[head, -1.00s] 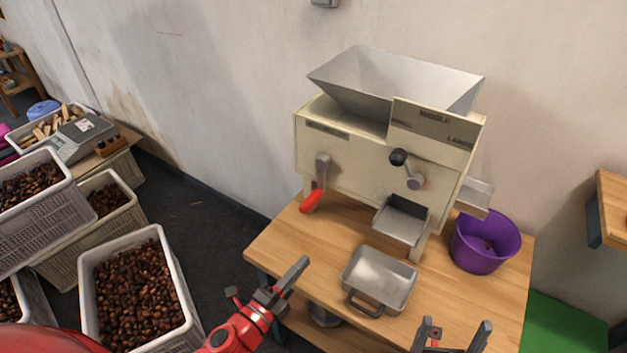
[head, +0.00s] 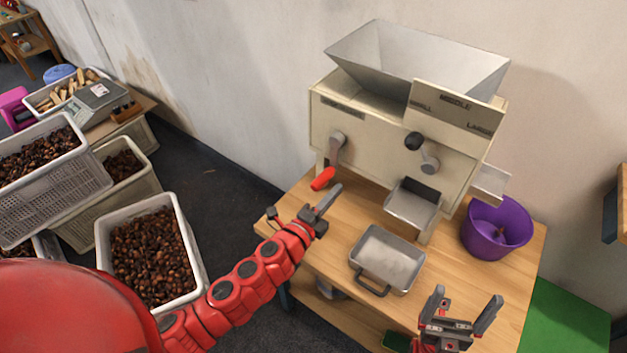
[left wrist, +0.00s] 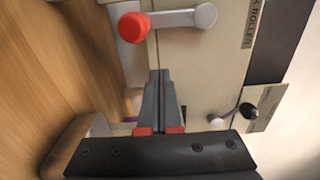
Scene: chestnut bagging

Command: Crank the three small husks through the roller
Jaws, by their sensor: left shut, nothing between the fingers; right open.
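The cream roller machine (head: 385,125) stands on a wooden table, with a metal hopper (head: 415,65) on top. Its crank has a red handle (head: 323,179) at the front left; the handle also shows in the left wrist view (left wrist: 134,27). A black-knobbed lever (head: 414,141) sits on the front right. My left gripper (head: 331,196) is shut and empty, just below and apart from the red handle. My right gripper (head: 463,304) is open and empty at the table's front right. No husks can be made out.
A metal tray with a handle (head: 388,258) sits in front of the machine, below its outlet chute (head: 412,204). A purple bucket (head: 497,228) stands at the right, with something small inside. Crates of chestnuts (head: 150,255) stand on the floor at the left.

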